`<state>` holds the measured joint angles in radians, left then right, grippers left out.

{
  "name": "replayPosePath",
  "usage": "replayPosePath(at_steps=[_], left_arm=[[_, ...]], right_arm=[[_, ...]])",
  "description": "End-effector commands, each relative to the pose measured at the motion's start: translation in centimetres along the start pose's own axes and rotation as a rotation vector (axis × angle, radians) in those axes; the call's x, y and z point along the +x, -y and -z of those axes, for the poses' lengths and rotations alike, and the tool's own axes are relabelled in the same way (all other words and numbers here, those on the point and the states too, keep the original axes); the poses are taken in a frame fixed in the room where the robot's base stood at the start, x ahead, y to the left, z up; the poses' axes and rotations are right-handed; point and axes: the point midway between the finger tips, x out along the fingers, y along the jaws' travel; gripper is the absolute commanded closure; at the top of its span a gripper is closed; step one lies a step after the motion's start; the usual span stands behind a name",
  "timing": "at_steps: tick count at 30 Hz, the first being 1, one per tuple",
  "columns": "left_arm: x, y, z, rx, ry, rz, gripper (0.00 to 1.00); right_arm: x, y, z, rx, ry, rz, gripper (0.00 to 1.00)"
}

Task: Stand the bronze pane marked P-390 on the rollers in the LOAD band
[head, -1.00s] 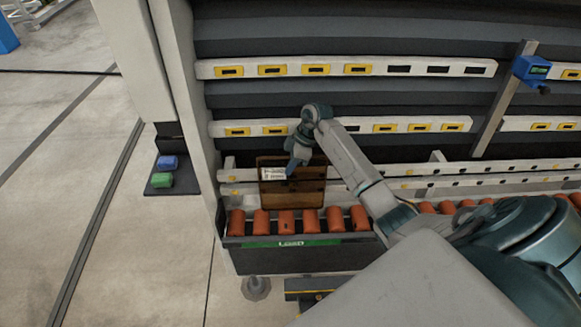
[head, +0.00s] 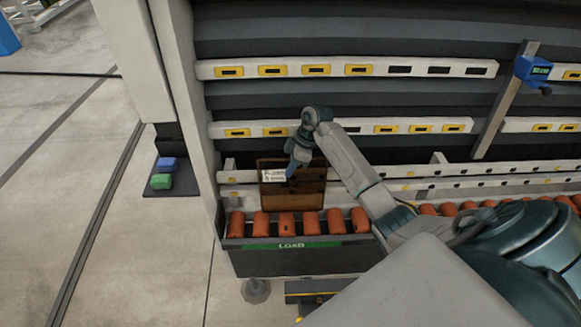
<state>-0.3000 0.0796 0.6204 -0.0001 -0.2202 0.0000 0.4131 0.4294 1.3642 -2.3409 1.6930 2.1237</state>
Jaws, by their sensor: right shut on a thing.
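The bronze pane (head: 308,199) is upright just above and behind the orange rollers (head: 286,223) of the LOAD band. A white label (head: 273,176) shows on its upper left; its print is too small to read surely. My right gripper (head: 291,174) is shut on the pane near its upper middle, beside the label. The pane's lower edge is close to the rollers' tops; I cannot tell whether it touches them. A green LOAD sign (head: 291,244) is on the front below the rollers. My left gripper is not in view.
Behind the pane are white rails (head: 340,68) with yellow-framed slots. A blue box (head: 533,69) sits on a slanted post at right. Green (head: 161,181) and blue (head: 166,163) blocks are on a dark shelf left of the frame.

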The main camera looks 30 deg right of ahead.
Motion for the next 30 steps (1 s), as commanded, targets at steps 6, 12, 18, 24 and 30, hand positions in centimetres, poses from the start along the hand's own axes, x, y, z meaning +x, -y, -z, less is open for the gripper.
replayPosePath(at_steps=[6,12,18,24,30], left_arm=[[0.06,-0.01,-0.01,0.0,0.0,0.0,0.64],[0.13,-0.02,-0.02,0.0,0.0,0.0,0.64],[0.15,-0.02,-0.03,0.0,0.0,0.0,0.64],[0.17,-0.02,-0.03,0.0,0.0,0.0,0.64],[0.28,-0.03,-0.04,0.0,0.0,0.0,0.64]], right_arm=[[0.12,-0.05,0.02,-0.002,-0.002,-0.002,1.0],[0.36,-0.05,-0.08,-0.001,-0.002,-0.002,1.0],[0.49,-0.05,-0.14,-0.002,-0.002,-0.002,0.83],[0.57,-0.03,-0.21,-0.001,-0.001,-0.001,0.67],[0.6,0.02,-0.39,0.001,0.002,0.001,0.67]])
